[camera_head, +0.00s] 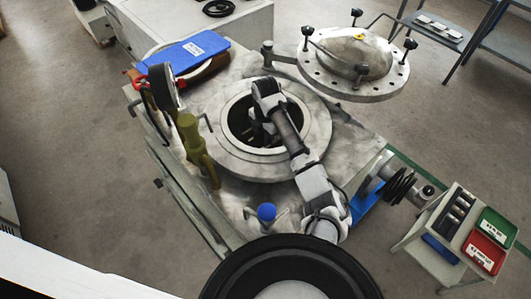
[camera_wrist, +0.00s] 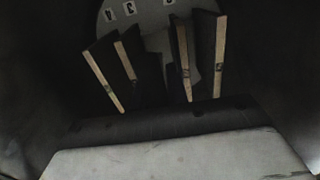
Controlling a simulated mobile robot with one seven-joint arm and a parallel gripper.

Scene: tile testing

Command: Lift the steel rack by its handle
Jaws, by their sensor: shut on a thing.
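My arm reaches over the round opening (camera_head: 228,131) of the vessel, and my gripper (camera_head: 258,132) is down inside it. The wrist view looks into the dark vessel. There the steel rack shows as a grey round plate (camera_wrist: 152,22) with number labels at its top edge. Several dark tiles (camera_wrist: 178,62) with pale edges stand on edge in it, leaning at different angles. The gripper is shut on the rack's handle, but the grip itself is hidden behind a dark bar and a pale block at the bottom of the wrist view.
The round bolted lid (camera_head: 350,62) is swung aside to the right of the opening. A pressure gauge (camera_head: 163,88) and an olive-yellow valve (camera_head: 195,148) stand left of it. A blue knob (camera_head: 266,212) is in front. A small cart (camera_head: 447,235) with bins stands at right.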

